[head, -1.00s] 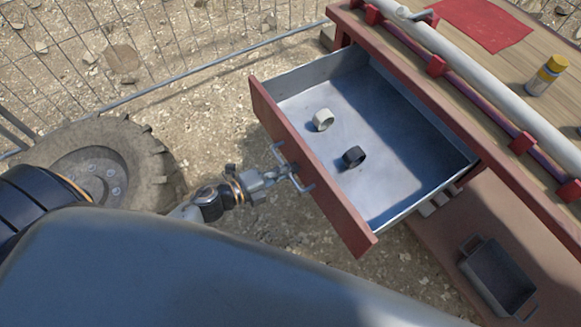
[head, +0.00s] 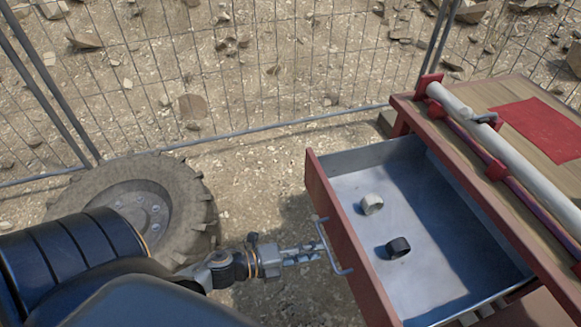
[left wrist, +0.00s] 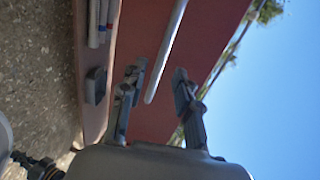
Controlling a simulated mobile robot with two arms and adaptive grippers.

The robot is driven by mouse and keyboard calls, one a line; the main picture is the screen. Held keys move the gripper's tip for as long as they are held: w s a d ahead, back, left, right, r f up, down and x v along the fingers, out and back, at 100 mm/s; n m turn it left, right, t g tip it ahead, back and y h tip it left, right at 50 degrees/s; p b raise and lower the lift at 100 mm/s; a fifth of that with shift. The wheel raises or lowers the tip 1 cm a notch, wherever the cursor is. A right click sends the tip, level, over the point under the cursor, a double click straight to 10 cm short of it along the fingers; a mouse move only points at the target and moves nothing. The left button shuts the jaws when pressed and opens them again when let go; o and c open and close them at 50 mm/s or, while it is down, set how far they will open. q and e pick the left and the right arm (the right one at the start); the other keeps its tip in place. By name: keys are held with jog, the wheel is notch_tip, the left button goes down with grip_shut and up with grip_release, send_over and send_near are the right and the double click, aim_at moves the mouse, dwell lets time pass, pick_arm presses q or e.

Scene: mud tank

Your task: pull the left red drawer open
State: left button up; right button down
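The left red drawer (head: 348,245) stands pulled out from the bench, its grey inside (head: 440,255) open to view. Its metal bar handle (head: 333,246) is on the red front, and the handle also shows in the left wrist view (left wrist: 166,50). My left gripper (head: 318,253) is just in front of the handle. In the left wrist view my left gripper (left wrist: 158,82) has its two fingers apart, with the bar ahead of and between them; nothing is clamped. My right gripper is not in view.
A white ring (head: 371,204) and a black ring (head: 398,247) lie in the drawer. The wooden bench top (head: 540,110) carries a pipe (head: 515,165) and a red cloth (head: 540,125). A big tyre (head: 190,195) lies at left; a wire fence (head: 250,70) runs behind.

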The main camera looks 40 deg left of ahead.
pick_arm(q)
jog(key=v, duration=0.7)
jog(key=shift+a, duration=0.1)
jog(key=s+a+f+n+g+y+p, duration=0.1)
jog(key=s+a+f+n+y, duration=0.2)
jog(key=f, duration=0.4)
jog(key=a+f+n+g+y+p, duration=0.1)
jog(key=a+f+n+y, duration=0.1)
jog(key=f+n, duration=0.45)
jog(key=s+a+f+n+g+y+p, duration=0.1)
jog(key=s+a+f+n+y, duration=0.2)
jog(key=f, duration=0.5)
jog(key=s+d+f+n+g, duration=0.2)
jog(key=s+f+n+g, duration=0.1)
jog(key=s+f, duration=0.2)
jog(key=s+d+f+n+g+p, duration=0.1)
jog(key=s+d+f+n+g, duration=0.1)
jog(key=s, duration=0.5)
jog(key=s+d+f+n+g+y, duration=0.1)
jog(key=s+d+f+n+g, duration=0.2)
jog(key=s+f+n, duration=0.2)
notch_tip(320, 180, down, 3)
jog(key=shift+s+d+f+g+p, duration=0.1)
jog(key=shift+s+d+g+p, duration=0.25)
jog(key=shift+s, duration=0.65)
